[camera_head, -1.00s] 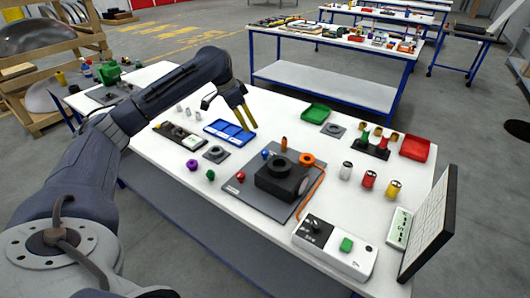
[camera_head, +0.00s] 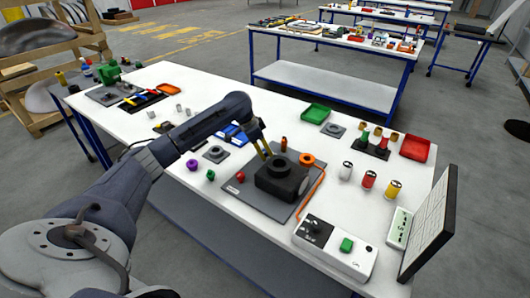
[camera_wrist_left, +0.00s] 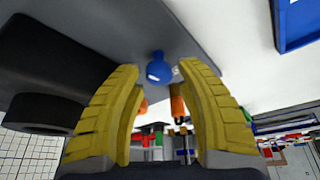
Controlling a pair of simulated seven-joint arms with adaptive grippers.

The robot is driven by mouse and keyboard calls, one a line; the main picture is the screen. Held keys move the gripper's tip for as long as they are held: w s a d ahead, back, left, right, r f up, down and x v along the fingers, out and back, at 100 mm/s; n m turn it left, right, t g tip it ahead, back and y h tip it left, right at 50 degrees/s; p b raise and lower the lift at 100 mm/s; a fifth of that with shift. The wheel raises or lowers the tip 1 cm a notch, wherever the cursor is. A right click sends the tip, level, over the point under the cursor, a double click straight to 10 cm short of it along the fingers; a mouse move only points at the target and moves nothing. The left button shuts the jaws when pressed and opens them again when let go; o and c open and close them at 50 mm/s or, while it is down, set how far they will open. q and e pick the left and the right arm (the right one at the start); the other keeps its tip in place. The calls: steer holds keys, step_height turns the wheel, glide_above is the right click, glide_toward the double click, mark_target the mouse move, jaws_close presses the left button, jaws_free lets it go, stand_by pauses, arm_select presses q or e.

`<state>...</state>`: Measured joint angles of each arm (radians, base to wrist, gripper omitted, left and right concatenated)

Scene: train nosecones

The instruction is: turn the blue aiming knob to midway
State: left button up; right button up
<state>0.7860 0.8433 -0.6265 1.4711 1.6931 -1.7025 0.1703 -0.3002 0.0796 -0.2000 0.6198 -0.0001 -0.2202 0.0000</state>
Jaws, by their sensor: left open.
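The blue aiming knob (camera_wrist_left: 158,68) shows in the left wrist view, at the edge of the grey plate, ahead of and between my finger tips. In the head view my fingers cover most or all of it. My left gripper (camera_head: 266,151) is open, its yellow fingers pointing down beside the black block (camera_head: 281,180) on the grey plate (camera_head: 240,187). In the left wrist view the two fingers of my left gripper (camera_wrist_left: 158,95) stand wide apart with nothing between their pads. I cannot tell the knob's turn angle. My right gripper is not in view.
An orange cylinder (camera_head: 284,143) stands close to the fingers, and an orange ring (camera_head: 306,159) with a cable lies right of the block. A red knob (camera_head: 240,177) is at the plate's left. A blue tray (camera_head: 232,133) lies partly behind my arm.

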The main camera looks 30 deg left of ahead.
arm_select(q)
steer(key=shift+w+d+f, duration=0.1)
steer(key=shift+f, duration=0.45)
steer(key=shift+c, duration=0.4)
jaws_close()
steer(key=shift+r, duration=0.1)
